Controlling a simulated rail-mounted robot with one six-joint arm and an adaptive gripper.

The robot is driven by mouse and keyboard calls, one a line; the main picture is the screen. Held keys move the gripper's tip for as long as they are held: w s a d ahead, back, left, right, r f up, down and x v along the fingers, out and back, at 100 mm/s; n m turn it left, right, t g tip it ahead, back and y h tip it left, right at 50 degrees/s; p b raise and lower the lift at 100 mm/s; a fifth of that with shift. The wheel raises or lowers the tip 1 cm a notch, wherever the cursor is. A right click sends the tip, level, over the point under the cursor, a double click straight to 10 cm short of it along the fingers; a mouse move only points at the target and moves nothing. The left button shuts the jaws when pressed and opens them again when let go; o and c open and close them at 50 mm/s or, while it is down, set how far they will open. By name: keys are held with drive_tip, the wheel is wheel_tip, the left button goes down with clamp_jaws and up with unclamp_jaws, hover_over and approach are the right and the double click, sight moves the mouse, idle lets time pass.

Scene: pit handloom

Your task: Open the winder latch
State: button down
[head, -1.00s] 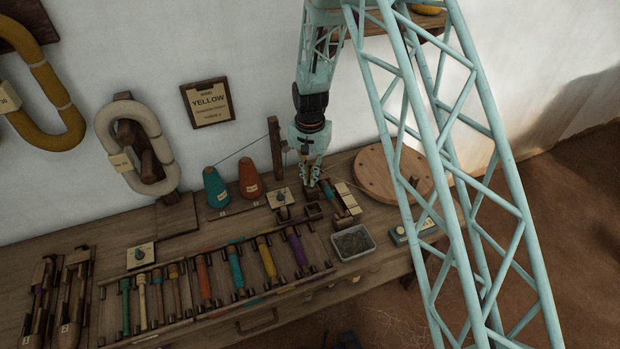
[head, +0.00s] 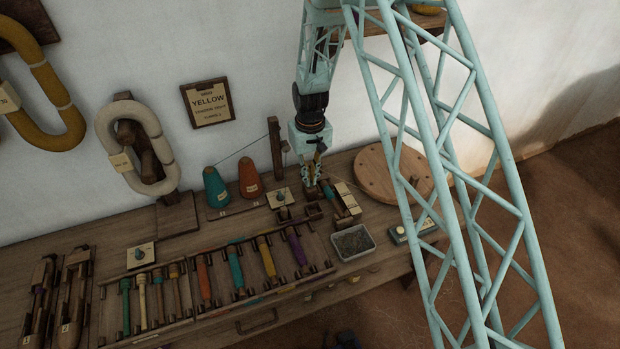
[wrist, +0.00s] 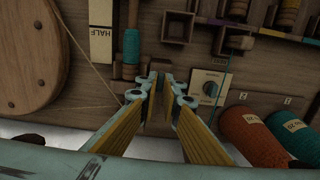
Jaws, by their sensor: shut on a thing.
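My gripper (head: 311,186) points down at the winder on the bench, between the dial plate (head: 281,197) and the teal-wound bobbin (head: 328,188). In the wrist view my gripper (wrist: 161,74) has its fingertips close together, shut on a small part that I take to be the winder latch. The fingers hide most of that part, so I cannot tell its position. The teal bobbin (wrist: 132,48) is just left of the fingertips, apart from them. The dial plate (wrist: 208,88) with its grey knob is just right of them.
The orange cone (head: 249,177) and teal cone (head: 216,187) stand left of the gripper, near a wooden post (head: 275,147). A round wooden disc (head: 375,172) lies to the right. A metal tray (head: 353,242) and a rack of bobbins (head: 318,270) lie in front.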

drive_tip(key=shift+n, duration=0.3)
drive_tip(key=c, duration=2.8)
unclamp_jaws()
drive_tip(key=shift+r, duration=0.1)
drive_tip(key=shift+r, duration=5.9)
